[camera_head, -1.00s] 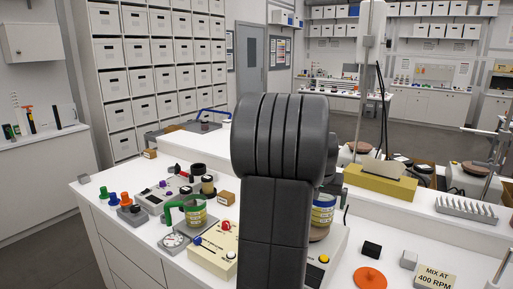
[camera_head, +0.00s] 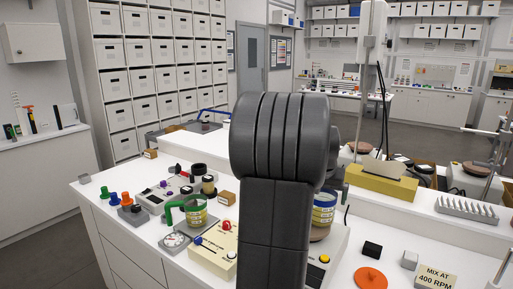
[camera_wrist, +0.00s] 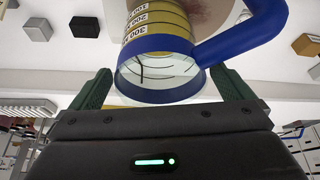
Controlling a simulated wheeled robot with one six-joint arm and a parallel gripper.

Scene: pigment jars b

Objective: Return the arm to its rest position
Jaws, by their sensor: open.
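My gripper (camera_wrist: 162,74) is open in the wrist view, its two green fingers apart. A clear jar with a blue rim, blue handle and yellow graduated band (camera_wrist: 157,68) shows between and beyond the fingertips. The fingers do not appear to press on it; the exact gap cannot be told. In the head view, my arm fills the centre and hides my gripper. The blue-rimmed jar (camera_head: 324,209) shows in part just right of the arm, upright on a pale device (camera_head: 325,262).
To the right lie an orange disc (camera_head: 370,278), a black block (camera_head: 372,249) and a sign (camera_head: 435,277). A yellow block (camera_head: 380,184) sits on the raised shelf behind.

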